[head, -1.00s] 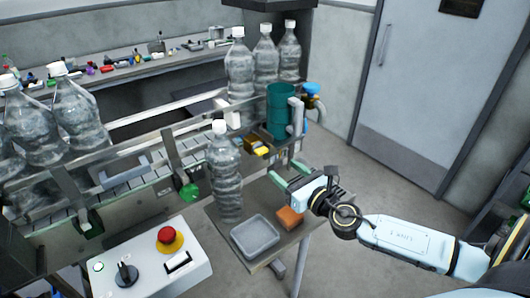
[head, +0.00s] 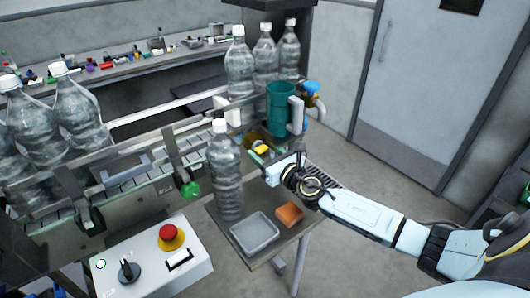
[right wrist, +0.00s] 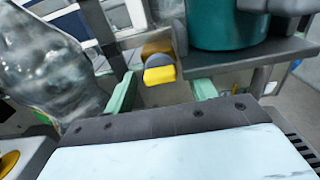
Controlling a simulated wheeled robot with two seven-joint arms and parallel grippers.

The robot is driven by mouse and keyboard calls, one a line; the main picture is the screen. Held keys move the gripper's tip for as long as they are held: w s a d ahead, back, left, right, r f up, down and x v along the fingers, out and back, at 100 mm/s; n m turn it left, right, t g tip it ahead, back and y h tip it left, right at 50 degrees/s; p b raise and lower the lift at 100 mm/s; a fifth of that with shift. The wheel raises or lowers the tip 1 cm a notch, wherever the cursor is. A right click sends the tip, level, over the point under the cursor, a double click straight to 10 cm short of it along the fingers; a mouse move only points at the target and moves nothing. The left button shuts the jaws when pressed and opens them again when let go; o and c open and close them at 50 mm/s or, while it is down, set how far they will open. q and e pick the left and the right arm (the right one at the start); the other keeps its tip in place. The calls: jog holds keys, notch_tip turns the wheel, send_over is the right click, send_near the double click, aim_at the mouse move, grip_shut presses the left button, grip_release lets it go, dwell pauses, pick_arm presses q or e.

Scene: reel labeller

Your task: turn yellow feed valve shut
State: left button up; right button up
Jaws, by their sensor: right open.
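The yellow feed valve (head: 261,149) sits low on the side of the machine, below the teal canister and right of a standing bottle. In the right wrist view its yellow handle (right wrist: 160,76) shows near the middle, with a grey hub and brass-coloured body behind it. My right gripper (head: 268,156) is open at the valve. Its two green fingers stand apart, one left and one right of the yellow handle, and neither visibly touches it. The handle's far side is hidden. My left gripper is not in view.
The teal canister (head: 280,110) stands on a shelf just above the valve. A clear bottle (head: 224,170) stands close to the left of my gripper. A grey tray (head: 254,234) and an orange block (head: 289,213) lie on the small table below. Open floor lies to the right.

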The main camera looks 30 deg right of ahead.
jog(key=c, duration=1)
jog(key=m+b, duration=0.1)
jog(key=m, duration=1.1)
jog(key=m+p, duration=0.1)
jog(key=m, duration=0.5)
dwell(0.4)
